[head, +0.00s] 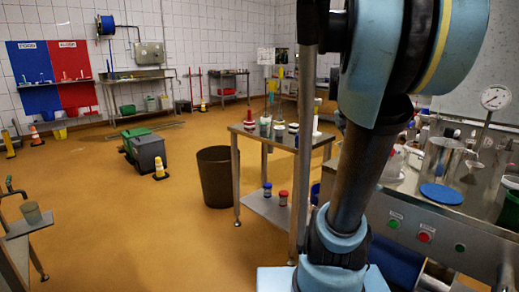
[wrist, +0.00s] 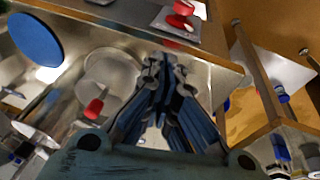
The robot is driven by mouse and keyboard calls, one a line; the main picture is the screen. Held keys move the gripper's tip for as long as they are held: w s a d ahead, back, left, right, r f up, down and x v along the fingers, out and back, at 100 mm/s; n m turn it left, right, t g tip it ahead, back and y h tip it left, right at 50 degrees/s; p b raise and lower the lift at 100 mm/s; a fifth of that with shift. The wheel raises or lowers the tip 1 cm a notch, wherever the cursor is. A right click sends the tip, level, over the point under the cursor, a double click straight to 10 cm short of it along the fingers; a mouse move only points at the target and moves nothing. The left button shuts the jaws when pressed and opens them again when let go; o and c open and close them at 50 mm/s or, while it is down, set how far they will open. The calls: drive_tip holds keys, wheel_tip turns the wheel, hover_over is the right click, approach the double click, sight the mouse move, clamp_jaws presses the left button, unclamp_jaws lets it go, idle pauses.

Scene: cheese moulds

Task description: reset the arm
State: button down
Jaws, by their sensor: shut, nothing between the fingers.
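My gripper (wrist: 164,65) shows in the wrist view, with its fingers together and nothing between them. It hangs over a metal worktop with a pale round container (wrist: 112,72) just left of the fingertips; I cannot tell whether they touch it. In the head view my blue and dark arm (head: 362,170) rises in front of the metal counter on the right. The gripper itself is not visible in that view.
A blue disc (head: 441,194) lies on the counter, also in the wrist view (wrist: 35,38). A gauge (head: 495,98) stands behind. A steel table (head: 310,143) carries several small containers. A brown bin (head: 217,176) stands left of it.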

drive_tip(key=s+a+f+n+t+y, duration=0.1)
drive_tip(key=s+a+f+n+y, duration=0.2)
drive_tip(key=s+a+f+n, duration=0.6)
drive_tip(key=s+a+f, duration=0.4)
drive_tip(key=a+f, duration=0.1)
drive_tip(key=f, duration=0.3)
drive_tip(key=shift+s+a+t, duration=0.15)
drive_tip(key=shift+s+t, duration=0.05)
drive_tip(key=shift+t, duration=0.1)
